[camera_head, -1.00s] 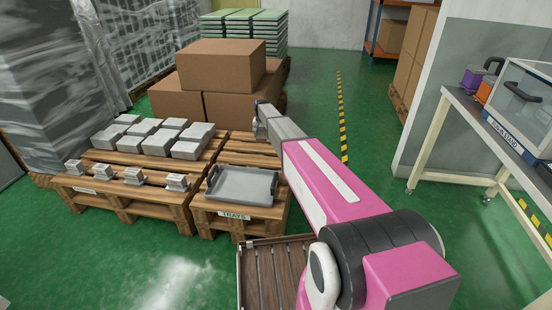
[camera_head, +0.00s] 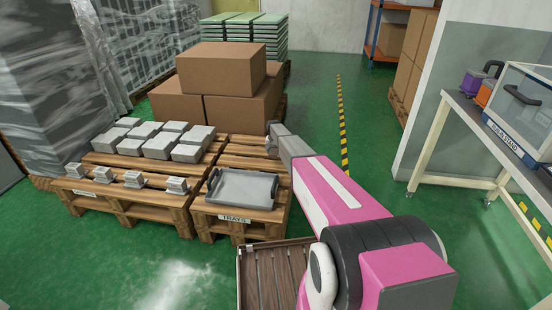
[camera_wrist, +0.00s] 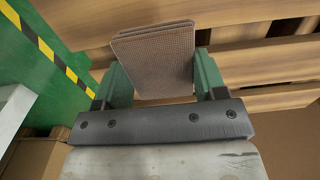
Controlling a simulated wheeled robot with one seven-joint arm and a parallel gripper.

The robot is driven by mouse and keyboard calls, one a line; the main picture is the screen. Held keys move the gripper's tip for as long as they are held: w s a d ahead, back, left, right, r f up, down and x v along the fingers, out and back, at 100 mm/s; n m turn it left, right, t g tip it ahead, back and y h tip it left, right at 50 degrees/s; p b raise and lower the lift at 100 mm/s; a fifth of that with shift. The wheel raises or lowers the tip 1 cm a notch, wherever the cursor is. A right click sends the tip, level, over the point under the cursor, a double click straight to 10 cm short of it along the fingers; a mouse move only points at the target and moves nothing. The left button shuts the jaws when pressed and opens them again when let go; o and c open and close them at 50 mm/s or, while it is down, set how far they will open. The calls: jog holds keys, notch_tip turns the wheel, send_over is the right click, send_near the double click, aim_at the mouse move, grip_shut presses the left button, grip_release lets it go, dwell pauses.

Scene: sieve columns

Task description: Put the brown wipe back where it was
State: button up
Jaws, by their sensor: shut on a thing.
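In the wrist view the brown wipe (camera_wrist: 157,62), a folded cloth with a fine woven texture, stands between the two green fingers of my gripper (camera_wrist: 160,85). My gripper is shut on it and holds it above wooden slats. In the head view my gripper (camera_head: 271,142) is at the far end of my pink arm, over the back of the right pallet (camera_head: 240,158). The wipe cannot be made out in the head view.
A grey tray (camera_head: 242,189) lies at the front of the right pallet, marked TRAYS. Grey blocks (camera_head: 158,146) sit on the left pallet. Cardboard boxes (camera_head: 220,72) stand behind. A bench (camera_head: 465,118) is at the right. Green floor is clear between.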

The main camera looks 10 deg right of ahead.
aim_at(276, 160)
jog(key=shift+w+d+f, duration=0.2)
jog(key=shift+d+f, duration=0.2)
jog(key=shift+d, duration=0.25)
jog(key=shift+d+f, duration=0.1)
jog(key=shift+f, duration=1.9)
jog(key=shift+f, duration=0.15)
jog(key=o, duration=0.8)
jog(key=shift+o, duration=0.2)
jog(key=r, duration=1.2)
jog(key=shift+s+r, duration=0.1)
jog(key=shift+s, duration=0.25)
jog(key=s+r+n, duration=0.1)
jog(key=s+r, duration=0.3)
jog(key=s, duration=1.5)
jog(key=s+r+n, duration=0.1)
jog(key=s+r, duration=0.4)
jog(key=s, duration=1.3)
jog(key=s+r+n, duration=0.1)
jog(key=s+r, duration=0.4)
jog(key=s, duration=1.4)
jog(key=shift+s+n, duration=0.3)
